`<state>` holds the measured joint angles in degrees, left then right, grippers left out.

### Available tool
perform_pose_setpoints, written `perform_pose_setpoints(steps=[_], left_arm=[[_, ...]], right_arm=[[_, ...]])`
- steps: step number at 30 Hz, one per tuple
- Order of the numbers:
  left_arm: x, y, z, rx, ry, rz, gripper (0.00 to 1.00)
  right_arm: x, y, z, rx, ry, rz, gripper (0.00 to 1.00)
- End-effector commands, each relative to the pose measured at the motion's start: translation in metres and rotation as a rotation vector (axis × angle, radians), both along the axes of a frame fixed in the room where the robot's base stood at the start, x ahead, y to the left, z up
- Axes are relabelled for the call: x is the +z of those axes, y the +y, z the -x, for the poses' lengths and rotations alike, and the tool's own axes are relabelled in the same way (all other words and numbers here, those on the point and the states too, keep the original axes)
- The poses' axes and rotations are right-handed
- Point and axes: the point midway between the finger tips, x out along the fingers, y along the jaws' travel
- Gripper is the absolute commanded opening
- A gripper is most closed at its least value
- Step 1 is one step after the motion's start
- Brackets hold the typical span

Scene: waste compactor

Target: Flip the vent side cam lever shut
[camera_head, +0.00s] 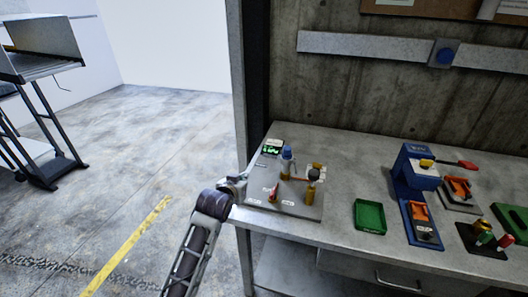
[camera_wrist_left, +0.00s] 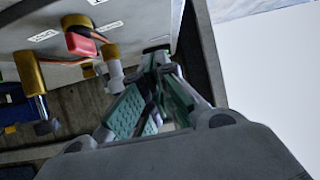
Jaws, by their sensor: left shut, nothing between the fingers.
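A grey fixture plate (camera_head: 290,206) lies on the left end of the bench. A small red-handled lever (camera_head: 273,192) stands at its front left; a red handle beside brass fittings also shows in the left wrist view (camera_wrist_left: 80,43). The labels are too small to read, so I cannot tell which lever is the vent side one. My left gripper (camera_head: 243,181) is at the plate's left edge, left of the red handle and apart from it. In the left wrist view its green-padded fingers (camera_wrist_left: 157,58) come together at the tips, empty. My right gripper is out of view.
A blue-capped fitting (camera_head: 287,153) and a dark-knobbed brass post (camera_head: 311,190) rise from the plate. A green tray (camera_head: 370,216) and a blue press (camera_head: 413,175) stand to the right. Open floor lies left of the bench.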

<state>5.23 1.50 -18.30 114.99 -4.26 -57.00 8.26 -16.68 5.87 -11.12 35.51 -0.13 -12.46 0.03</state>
Motion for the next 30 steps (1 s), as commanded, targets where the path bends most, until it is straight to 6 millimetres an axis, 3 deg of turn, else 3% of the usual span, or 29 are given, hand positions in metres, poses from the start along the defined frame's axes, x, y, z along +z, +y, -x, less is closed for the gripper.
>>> perform_pose_setpoints(steps=[9, 15, 30], left_arm=[[0.063, -0.030, -0.039, -0.031, -0.156, 0.030, 0.00], [0.087, -0.041, -0.051, -0.044, -0.212, 0.040, 0.00], [0.092, -0.044, -0.054, -0.047, -0.225, 0.044, 0.00]], right_arm=[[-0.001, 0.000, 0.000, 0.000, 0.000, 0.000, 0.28], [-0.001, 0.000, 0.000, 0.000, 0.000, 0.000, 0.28], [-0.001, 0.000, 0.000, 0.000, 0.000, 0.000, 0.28]])
